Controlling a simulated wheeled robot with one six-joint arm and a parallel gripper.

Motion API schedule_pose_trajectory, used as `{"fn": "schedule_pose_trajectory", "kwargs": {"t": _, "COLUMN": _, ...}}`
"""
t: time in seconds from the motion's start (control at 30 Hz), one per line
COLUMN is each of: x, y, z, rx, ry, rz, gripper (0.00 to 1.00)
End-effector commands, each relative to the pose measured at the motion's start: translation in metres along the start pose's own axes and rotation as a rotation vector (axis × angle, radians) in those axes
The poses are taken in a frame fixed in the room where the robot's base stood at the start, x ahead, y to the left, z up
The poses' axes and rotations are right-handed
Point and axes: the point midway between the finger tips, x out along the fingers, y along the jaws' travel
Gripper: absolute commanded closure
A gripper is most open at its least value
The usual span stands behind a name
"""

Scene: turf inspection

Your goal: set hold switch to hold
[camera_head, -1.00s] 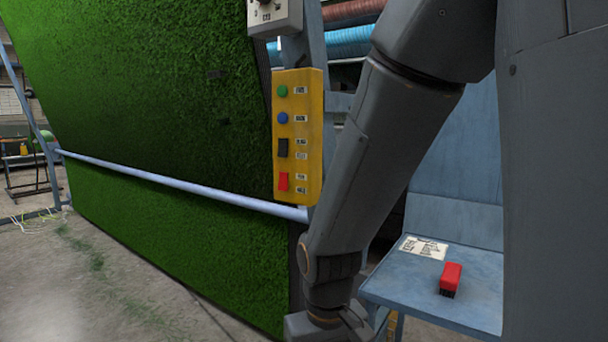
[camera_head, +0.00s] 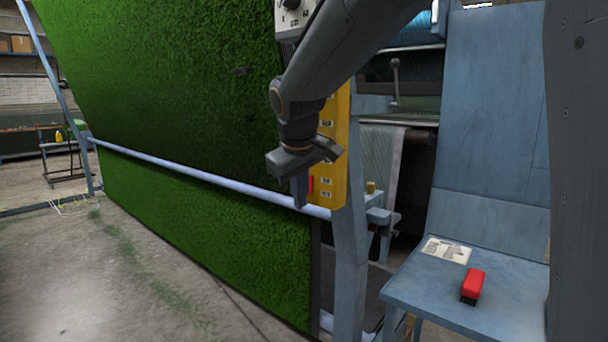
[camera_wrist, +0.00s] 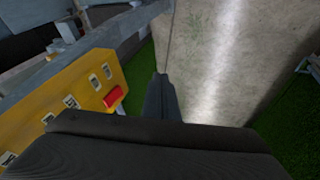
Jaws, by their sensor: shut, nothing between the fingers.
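The yellow control box (camera_head: 342,140) is mounted on the blue-grey frame post beside the turf. My arm hides most of its buttons in the head view. The red rocker switch (camera_head: 311,184) low on the box shows just beside my fingers, with small labels to its right; it also shows in the wrist view (camera_wrist: 115,97). Its setting cannot be read.
A wall of green turf (camera_head: 180,90) stands left, crossed by a pale blue bar (camera_head: 200,179). At right, a blue table (camera_head: 415,285) holds a red-handled brush (camera_head: 472,286) and a paper sheet (camera_head: 447,251). Grey floor (camera_head: 110,285) is open at lower left.

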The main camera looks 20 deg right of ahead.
Motion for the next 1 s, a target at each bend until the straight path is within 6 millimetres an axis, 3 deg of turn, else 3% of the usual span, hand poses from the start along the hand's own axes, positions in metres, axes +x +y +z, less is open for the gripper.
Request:
{"fn": "schedule_pose_trajectory", "kwargs": {"t": 0.03, "x": -0.023, "y": 0.01, "z": -0.024, "rx": -0.027, "ry": 0.033, "rz": 0.025, "gripper": 1.0}}
{"fn": "schedule_pose_trajectory", "kwargs": {"t": 0.1, "x": -0.041, "y": 0.02, "z": -0.044, "rx": -0.056, "ry": 0.062, "rz": 0.052, "gripper": 1.0}}
{"fn": "schedule_pose_trajectory", "kwargs": {"t": 0.3, "x": -0.059, "y": 0.029, "z": -0.063, "rx": -0.082, "ry": 0.087, "rz": 0.08, "gripper": 1.0}}
{"fn": "schedule_pose_trajectory", "kwargs": {"t": 0.67, "x": -0.053, "y": 0.03, "z": -0.062, "rx": -0.081, "ry": 0.086, "rz": 0.079, "gripper": 1.0}}
{"fn": "schedule_pose_trajectory", "kwargs": {"t": 0.77, "x": -0.043, "y": 0.03, "z": -0.063, "rx": -0.08, "ry": 0.084, "rz": 0.078, "gripper": 1.0}}
{"fn": "schedule_pose_trajectory", "kwargs": {"t": 1.0, "x": 0.002, "y": 0.034, "z": -0.066, "rx": -0.08, "ry": 0.082, "rz": 0.077, "gripper": 1.0}}
